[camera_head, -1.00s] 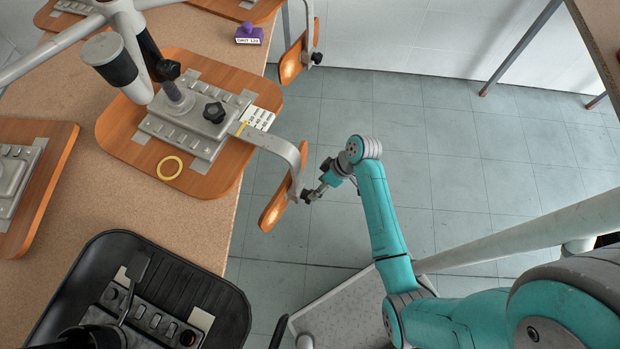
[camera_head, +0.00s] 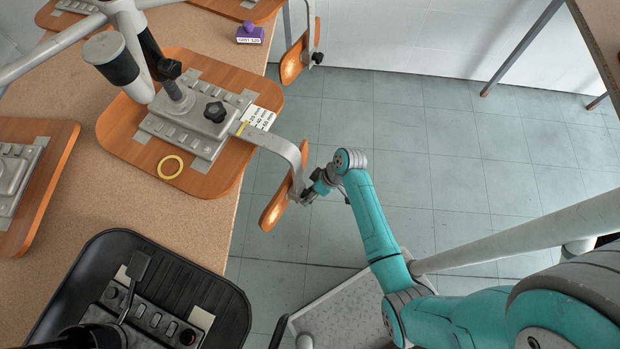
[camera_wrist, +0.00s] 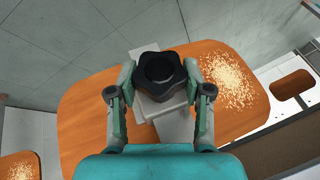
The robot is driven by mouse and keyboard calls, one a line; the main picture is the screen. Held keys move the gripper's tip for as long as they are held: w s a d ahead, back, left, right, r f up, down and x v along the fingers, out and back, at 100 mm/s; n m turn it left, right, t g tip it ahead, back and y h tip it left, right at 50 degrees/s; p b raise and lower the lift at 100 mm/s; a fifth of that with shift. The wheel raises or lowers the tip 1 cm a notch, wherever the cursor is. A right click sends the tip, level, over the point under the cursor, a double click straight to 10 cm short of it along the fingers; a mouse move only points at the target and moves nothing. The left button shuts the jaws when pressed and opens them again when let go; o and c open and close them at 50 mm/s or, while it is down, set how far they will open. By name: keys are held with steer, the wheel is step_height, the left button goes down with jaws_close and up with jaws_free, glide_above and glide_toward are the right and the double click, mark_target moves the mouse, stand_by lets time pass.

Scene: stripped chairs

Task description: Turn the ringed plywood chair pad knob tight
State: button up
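A yellow ring (camera_head: 170,167) lies on the plywood chair seat (camera_head: 125,140) on the bench. A curved metal bracket (camera_head: 278,145) runs from this seat over the bench edge to an upright plywood pad (camera_head: 275,211). The wrist view shows the pad's orange face (camera_wrist: 85,115) with a black lobed knob (camera_wrist: 160,74) on a metal plate. My gripper (camera_head: 310,193) is at this knob. In the wrist view my gripper's fingers (camera_wrist: 160,78) stand open on either side of the knob, very close to it; firm contact cannot be made out.
A second black knob (camera_head: 214,112) sits on the seat's metal plate. A label card (camera_head: 257,117) lies by the bracket. Another pad (camera_head: 292,62) hangs farther back, near a purple stamp (camera_head: 249,33). A black seat (camera_head: 190,285) lies in front. Sawdust (camera_wrist: 227,80) is on the pad.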

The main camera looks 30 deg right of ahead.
steer(key=shift+c, duration=0.8)
steer(key=g+y, duration=0.1)
steer(key=y, duration=0.1)
steer(key=m+g+y, duration=0.1)
steer(key=y, duration=0.1)
steer(key=shift+w+d, duration=0.15)
steer(key=shift+d, duration=0.05)
steer(key=g+y, duration=0.1)
steer(key=y, duration=0.1)
steer(key=m+g+y, duration=0.1)
steer(key=y, duration=0.1)
steer(key=shift+f+m+y, duration=0.2)
steer(key=shift+m+y, duration=0.1)
steer(key=shift+g+y, duration=0.4)
steer(key=shift+y, duration=0.2)
steer(key=o, duration=1.2)
steer(key=shift+c, duration=0.2)
